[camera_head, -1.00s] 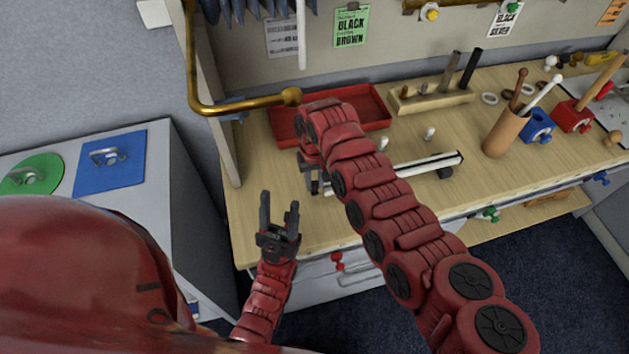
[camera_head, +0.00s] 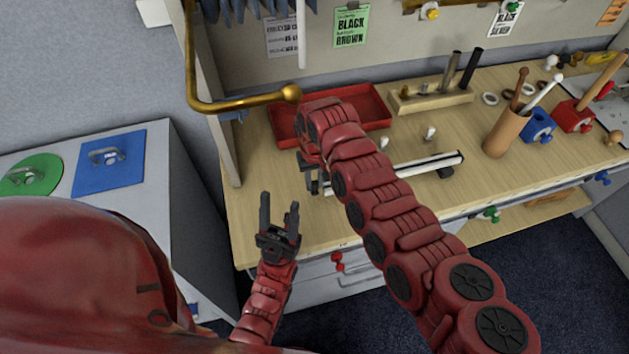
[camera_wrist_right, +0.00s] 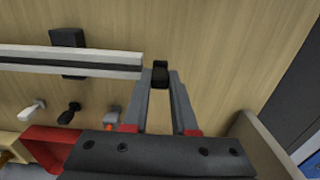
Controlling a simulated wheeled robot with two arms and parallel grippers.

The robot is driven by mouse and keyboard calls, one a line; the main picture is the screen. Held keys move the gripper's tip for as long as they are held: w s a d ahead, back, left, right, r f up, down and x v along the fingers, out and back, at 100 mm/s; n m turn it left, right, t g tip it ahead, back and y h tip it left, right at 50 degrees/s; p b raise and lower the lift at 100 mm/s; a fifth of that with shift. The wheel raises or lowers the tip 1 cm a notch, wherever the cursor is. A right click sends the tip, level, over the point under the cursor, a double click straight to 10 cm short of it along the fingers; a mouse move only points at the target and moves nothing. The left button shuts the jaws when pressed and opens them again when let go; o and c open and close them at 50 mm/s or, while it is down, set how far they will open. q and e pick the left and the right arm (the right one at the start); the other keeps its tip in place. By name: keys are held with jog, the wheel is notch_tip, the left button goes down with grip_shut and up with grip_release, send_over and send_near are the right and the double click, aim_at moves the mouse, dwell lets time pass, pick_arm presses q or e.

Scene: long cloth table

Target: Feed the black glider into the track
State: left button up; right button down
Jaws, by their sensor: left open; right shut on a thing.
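The black glider (camera_wrist_right: 160,75) is between the fingertips of my right gripper (camera_wrist_right: 161,80), which is shut on it. It sits just beyond the end of the white track (camera_wrist_right: 105,63) in the right wrist view, roughly in line with it. I cannot tell whether they touch. In the head view the track (camera_head: 430,165) lies along the workbench, partly hidden behind my right arm. My right gripper (camera_head: 313,183) is at its left end there, and the glider is hidden. My left gripper (camera_head: 279,218) is open and empty at the bench's front edge.
A black block (camera_wrist_right: 67,40) supports the track. Small white, black and grey pieces (camera_wrist_right: 68,113) stand beside the track, near the red tray (camera_head: 372,107). A brass rail (camera_head: 240,104) overhangs the bench's left end. A brown cup (camera_head: 507,134) stands to the right.

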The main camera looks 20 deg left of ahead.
jog(key=shift+w+d, duration=0.8)
jog(key=shift+d, duration=0.3)
jog(key=shift+w+d, duration=0.75)
jog(key=shift+d, duration=0.35)
jog(key=shift+w+d, duration=0.4)
jog(key=shift+d, duration=0.2)
jog(key=shift+w+d, duration=0.4)
jog(key=shift+d, duration=0.2)
jog(key=shift+w+d+b, duration=0.75)
jog(key=shift+w+d, duration=0.05)
jog(key=shift+d, duration=0.35)
jog(key=shift+w+d+b, duration=0.6)
jog(key=shift+w+d, duration=0.05)
jog(key=shift+d, duration=0.35)
jog(key=c, duration=0.6)
grip_release()
